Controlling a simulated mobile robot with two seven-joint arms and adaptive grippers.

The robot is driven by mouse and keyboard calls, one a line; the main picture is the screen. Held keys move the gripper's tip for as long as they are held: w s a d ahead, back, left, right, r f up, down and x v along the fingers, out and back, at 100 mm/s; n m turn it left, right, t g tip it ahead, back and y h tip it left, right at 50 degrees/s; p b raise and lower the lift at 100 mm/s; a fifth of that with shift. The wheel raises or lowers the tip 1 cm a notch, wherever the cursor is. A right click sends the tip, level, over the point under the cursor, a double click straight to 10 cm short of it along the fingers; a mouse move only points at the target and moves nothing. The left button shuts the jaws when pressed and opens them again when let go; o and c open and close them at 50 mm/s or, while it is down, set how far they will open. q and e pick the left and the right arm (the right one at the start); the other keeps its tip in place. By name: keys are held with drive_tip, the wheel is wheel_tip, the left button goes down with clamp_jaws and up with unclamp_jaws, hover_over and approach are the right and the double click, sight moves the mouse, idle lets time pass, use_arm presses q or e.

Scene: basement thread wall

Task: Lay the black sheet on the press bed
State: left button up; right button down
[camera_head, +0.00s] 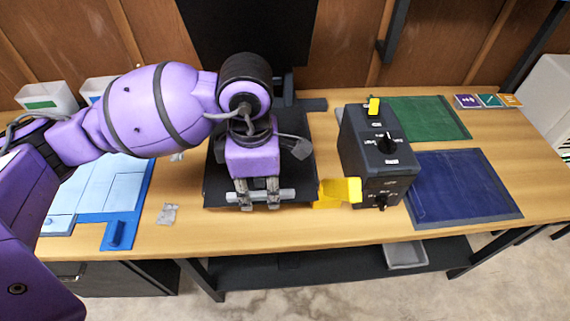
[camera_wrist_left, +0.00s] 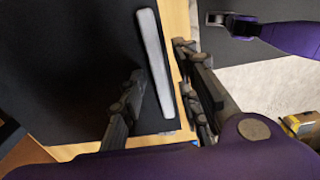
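A flat black sheet-like surface (camera_head: 216,188) lies under my left gripper on the workbench; I cannot tell where the black sheet ends and the dark press bed begins. A pale grey bar (camera_head: 287,194) runs along its front edge; it also shows in the left wrist view (camera_wrist_left: 155,65). My left gripper (camera_head: 258,194) points down at this bar. In the left wrist view its fingers (camera_wrist_left: 155,90) stand apart, one on each side of the bar, with a gap visible. A purple link with a dark end (camera_wrist_left: 228,22), probably my right arm, shows there; its fingers are unclear.
A dark control box (camera_head: 362,150) with knobs and a yellow part (camera_head: 340,192) stands just right. A green sheet (camera_head: 425,117) and a navy sheet (camera_head: 460,187) lie further right. A black panel (camera_head: 247,30) rises behind.

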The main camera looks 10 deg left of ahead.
use_arm(q)
drive_tip(key=shift+r, duration=0.5)
wheel_tip(320, 180, up, 11)
use_arm(e)
drive_tip(key=shift+w+r, duration=0.1)
drive_tip(key=shift+r, duration=0.15)
drive_tip(key=shift+w, duration=0.15)
